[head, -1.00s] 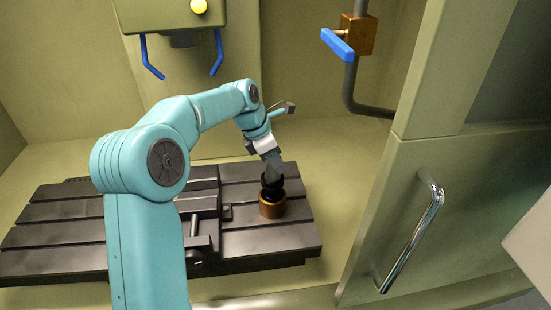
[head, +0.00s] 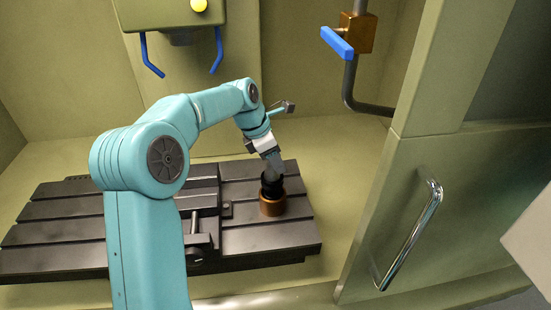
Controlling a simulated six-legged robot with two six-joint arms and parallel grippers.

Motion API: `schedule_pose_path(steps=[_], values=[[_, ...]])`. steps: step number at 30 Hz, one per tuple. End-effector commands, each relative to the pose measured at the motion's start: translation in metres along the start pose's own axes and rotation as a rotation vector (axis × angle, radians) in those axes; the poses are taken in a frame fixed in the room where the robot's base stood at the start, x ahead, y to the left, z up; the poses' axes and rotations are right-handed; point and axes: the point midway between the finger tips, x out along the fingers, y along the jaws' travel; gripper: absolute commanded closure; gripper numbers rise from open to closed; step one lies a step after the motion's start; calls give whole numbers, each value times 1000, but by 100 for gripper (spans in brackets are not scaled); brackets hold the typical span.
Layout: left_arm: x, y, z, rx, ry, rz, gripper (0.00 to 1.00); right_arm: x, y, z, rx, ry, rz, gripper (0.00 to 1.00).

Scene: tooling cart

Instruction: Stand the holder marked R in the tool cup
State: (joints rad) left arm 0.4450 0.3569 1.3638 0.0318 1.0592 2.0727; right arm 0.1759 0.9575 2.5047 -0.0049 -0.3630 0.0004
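My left gripper (head: 274,170) points down over the right part of the slotted table. Its fingers are at the top of a dark holder (head: 273,186); they look closed around it, though the contact is small in view. The holder stands upright with its lower part inside a copper-brown cup (head: 272,207) on the table. No letter R can be read on the holder from here. My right gripper is not in view.
The dark slotted table (head: 255,241) carries a vise (head: 201,215) left of the cup. A blue-handled valve (head: 337,43) is at the back right. A cabinet door with a chrome handle (head: 412,233) stands at right.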

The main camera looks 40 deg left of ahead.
Motion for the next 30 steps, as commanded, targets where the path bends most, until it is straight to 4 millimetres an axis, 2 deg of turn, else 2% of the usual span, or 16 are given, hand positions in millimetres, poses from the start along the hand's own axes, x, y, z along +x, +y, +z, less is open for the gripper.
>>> schedule_pose_path(steps=[14, 15, 17, 18, 26, 30], values=[[1, 0, -1, 0, 2, -3, 56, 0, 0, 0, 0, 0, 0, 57], [2, 0, -1, 0, 2, -3, 50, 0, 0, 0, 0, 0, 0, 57], [2, 0, -1, 0, 3, -3, 30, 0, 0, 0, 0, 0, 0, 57], [2, 0, -1, 0, 3, -3, 27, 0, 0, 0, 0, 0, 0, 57], [3, -1, -2, -1, 6, -6, 27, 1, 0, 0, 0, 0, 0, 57], [-10, 0, -1, -1, 3, -3, 27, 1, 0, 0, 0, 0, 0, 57]])
